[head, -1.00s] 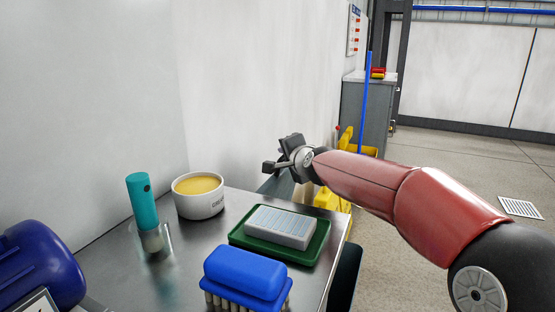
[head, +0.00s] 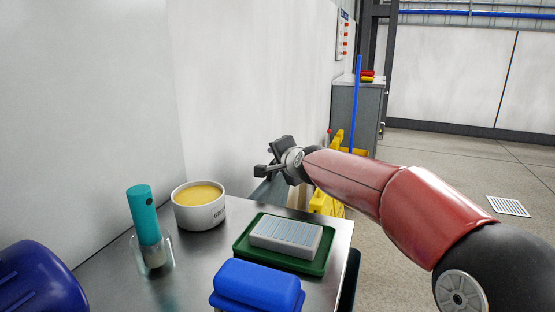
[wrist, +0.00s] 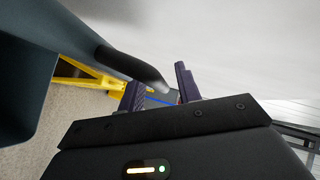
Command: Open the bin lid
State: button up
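A slate-grey bin part (head: 272,190), which looks like the bin's lid or rim, shows behind the far edge of the steel table in the head view. Most of the bin is hidden by the table and my arm. In the wrist view a large slate-grey panel (wrist: 28,90) fills the left side, and its dark rounded edge (wrist: 135,68) reaches toward the space between my fingers. My gripper (head: 268,159) is above and beside the bin part, with its fingers apart. In the wrist view my gripper (wrist: 159,92) is open; I cannot tell whether it touches the edge.
Yellow equipment (head: 325,203) stands beyond the table. A white wall closes the left; open floor lies right.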

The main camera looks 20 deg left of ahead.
jog(key=b+v, duration=0.3)
jog(key=v, duration=0.4)
jog(key=shift+s+d, duration=0.25)
jog(key=shift+r, duration=0.1)
